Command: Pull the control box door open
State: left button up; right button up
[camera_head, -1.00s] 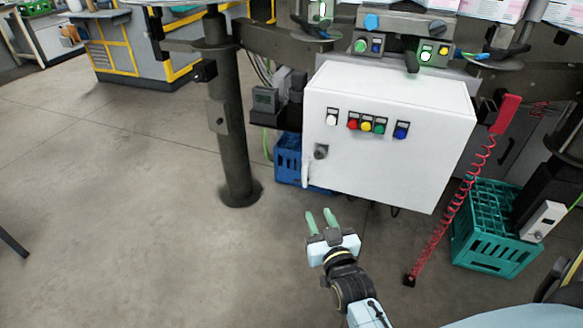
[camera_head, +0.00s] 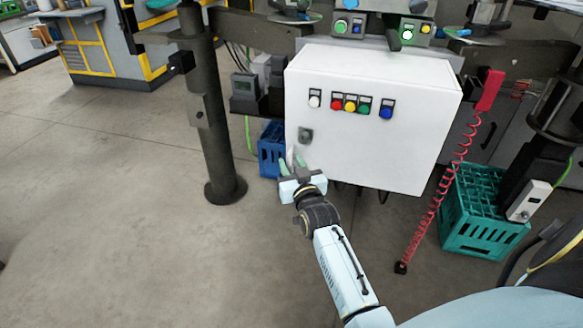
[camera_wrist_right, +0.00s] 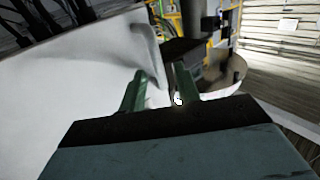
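The white control box (camera_head: 370,100) hangs ahead of me, its front door shut as far as I can tell. Its front has a row of coloured buttons and a grey knob (camera_head: 306,135). A pale door handle (camera_head: 290,156) is at the lower left edge, partly covered by my fingers; it also shows in the right wrist view (camera_wrist_right: 148,45). My right gripper (camera_head: 291,164) is at that handle, its green fingers apart. In the right wrist view the gripper (camera_wrist_right: 160,75) has the handle's end around the gap between its fingertips; I cannot tell if they touch. My left gripper is not in view.
A dark post (camera_head: 208,110) stands left of the box. A blue crate (camera_head: 270,150) is behind the box's lower left, and a teal crate (camera_head: 480,215) is on the floor at right. A red coiled cord (camera_head: 445,185) hangs right of the box. The floor at left is clear.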

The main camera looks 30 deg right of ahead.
jog(key=shift+w+d, duration=0.1)
jog(key=shift+w, duration=0.2)
jog(key=shift+c, duration=0.4)
grip_shut()
jog(key=shift+s, duration=0.15)
